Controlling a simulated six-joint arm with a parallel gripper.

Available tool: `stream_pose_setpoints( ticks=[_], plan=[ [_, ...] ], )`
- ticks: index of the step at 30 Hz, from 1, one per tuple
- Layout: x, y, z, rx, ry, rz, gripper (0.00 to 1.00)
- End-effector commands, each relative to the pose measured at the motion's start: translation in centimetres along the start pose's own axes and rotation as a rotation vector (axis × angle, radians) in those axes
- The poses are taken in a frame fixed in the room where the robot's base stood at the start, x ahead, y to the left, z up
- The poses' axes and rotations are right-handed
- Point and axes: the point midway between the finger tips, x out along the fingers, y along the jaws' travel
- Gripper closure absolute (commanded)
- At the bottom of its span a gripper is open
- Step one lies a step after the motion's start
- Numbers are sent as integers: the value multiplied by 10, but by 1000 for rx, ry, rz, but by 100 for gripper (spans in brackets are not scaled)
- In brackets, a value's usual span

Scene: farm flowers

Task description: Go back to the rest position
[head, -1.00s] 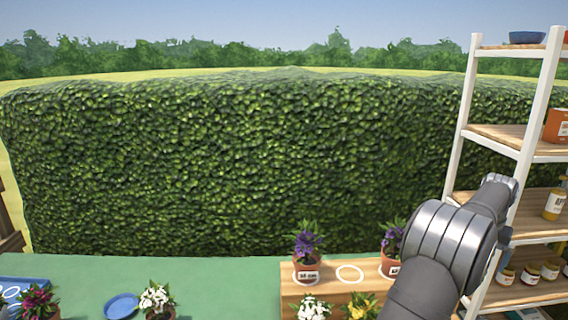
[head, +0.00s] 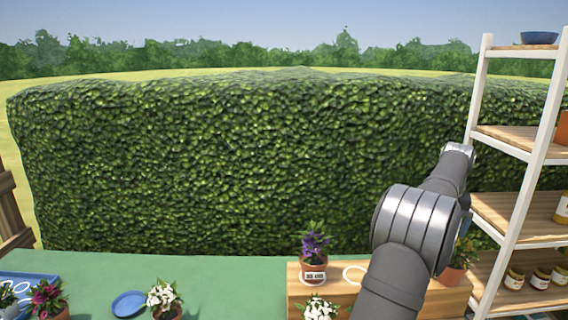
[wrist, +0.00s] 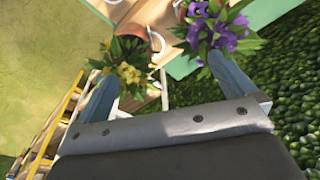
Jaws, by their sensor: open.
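My gripper (wrist: 162,72) shows in the wrist view with its two blue-grey fingers spread apart and nothing between them. A yellow-flowered potted plant (wrist: 130,72) shows beyond the left finger, and a purple-flowered plant (wrist: 218,30) beyond the right finger. Both look apart from the fingers. In the head view my arm reaches up at the right, and the fingers cannot be made out there.
A purple-flowered pot (head: 314,270) stands on a wooden stand (head: 292,285) beside a white ring. Another plant (head: 461,258) is partly behind my arm. White-framed shelves (head: 503,210) with jars stand close right.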

Motion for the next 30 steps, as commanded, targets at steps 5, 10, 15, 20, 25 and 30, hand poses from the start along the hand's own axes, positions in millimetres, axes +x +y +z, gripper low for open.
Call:
stream_pose_setpoints(
  ticks=[5,10,15,20,25,30],
  plan=[
    [0,-38,-3,-77,-1,-11,1],
    [0,-72,-5,-147,-2,-22,1],
    [0,-106,-4,-218,-3,-32,1],
    [-1,-138,-2,-284,-3,-42,1],
    [-1,-172,1,-357,-4,-52,1],
    [-2,-205,7,-427,-4,-62,1]
  ],
)
